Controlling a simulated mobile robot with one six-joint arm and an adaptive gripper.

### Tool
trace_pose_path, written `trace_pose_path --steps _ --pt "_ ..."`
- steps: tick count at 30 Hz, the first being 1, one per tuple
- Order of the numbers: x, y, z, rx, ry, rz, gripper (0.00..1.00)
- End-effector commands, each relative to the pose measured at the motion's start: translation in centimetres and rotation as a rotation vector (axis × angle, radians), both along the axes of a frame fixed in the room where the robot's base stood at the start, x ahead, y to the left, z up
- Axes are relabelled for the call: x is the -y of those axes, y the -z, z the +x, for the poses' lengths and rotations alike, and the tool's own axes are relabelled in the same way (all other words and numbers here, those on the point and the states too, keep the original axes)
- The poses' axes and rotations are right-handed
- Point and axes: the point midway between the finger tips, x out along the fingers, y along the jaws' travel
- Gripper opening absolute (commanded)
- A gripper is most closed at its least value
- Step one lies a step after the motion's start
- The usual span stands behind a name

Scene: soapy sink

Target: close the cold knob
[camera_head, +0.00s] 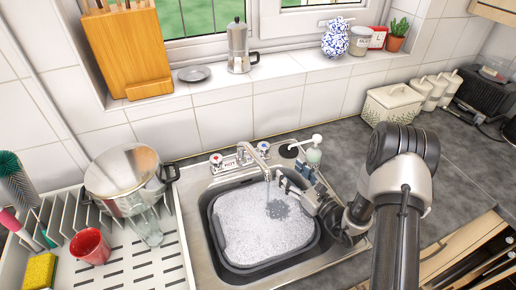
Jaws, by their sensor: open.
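The cold knob (263,146), white with a blue mark, stands at the back of the sink, right of the tap spout (257,160). A hot knob (216,158) with a red mark and a HOT label is to the left. Water runs from the spout into the grey basin (214,232). My gripper (284,184) is open, in front of and below the cold knob, just right of the spout and over the basin's back right part. It appears apart from the knob. Its fingertips are small here, and the gap between them is hard to see.
A soap dispenser (314,155) stands close behind my gripper, at the sink's right back corner. The basin holds foamy water. Left is a drying rack (120,272) with a steel pot (122,178), a glass and a red cup (90,246). The right counter (440,190) is mostly clear.

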Motion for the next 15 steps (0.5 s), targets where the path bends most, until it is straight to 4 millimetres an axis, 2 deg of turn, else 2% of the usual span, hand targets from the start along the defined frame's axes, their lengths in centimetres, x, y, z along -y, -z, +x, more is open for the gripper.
trace_pose_path --steps 15 --pt "-6.9 0.1 8.9 0.004 -0.007 -0.001 0.59"
